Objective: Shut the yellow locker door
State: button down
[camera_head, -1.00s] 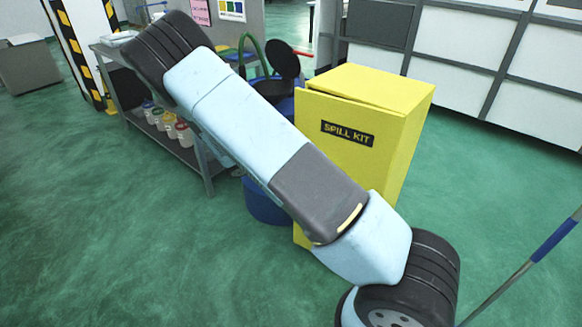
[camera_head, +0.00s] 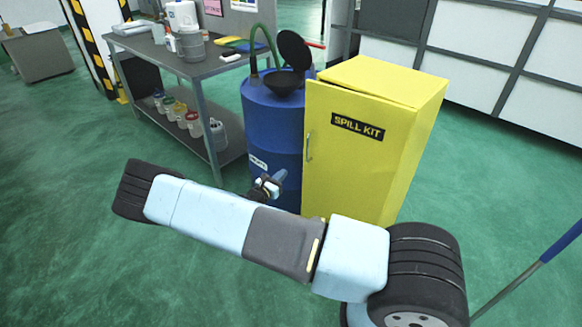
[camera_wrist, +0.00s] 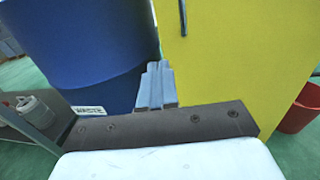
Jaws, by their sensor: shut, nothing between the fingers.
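The yellow locker (camera_head: 415,150) stands upright with "SPILL KIT" on its door (camera_head: 340,180). The door looks slightly ajar, with a narrow gap along its top edge. Its handle (camera_head: 309,147) is on the left side. My gripper (camera_head: 277,178) is low, in front of the blue drum and just left of the door's handle edge. In the wrist view my gripper (camera_wrist: 155,75) is shut and empty, its tips by the line where drum and yellow door (camera_wrist: 235,70) meet. The dark handle (camera_wrist: 183,18) shows above right. I cannot tell whether the tips touch the door.
The blue drum (camera_head: 270,125) with a black funnel (camera_head: 285,80) stands close at the locker's left. A grey workbench (camera_head: 185,65) with several pots is further left. A red bin (camera_wrist: 300,108) shows right of the door. Green floor is open at left.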

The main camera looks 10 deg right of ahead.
aim_at(304, 154)
jog(key=x, duration=1.3)
jog(key=shift+w+d, duration=0.1)
jog(key=shift+d, duration=0.1)
jog(key=shift+d, duration=0.1)
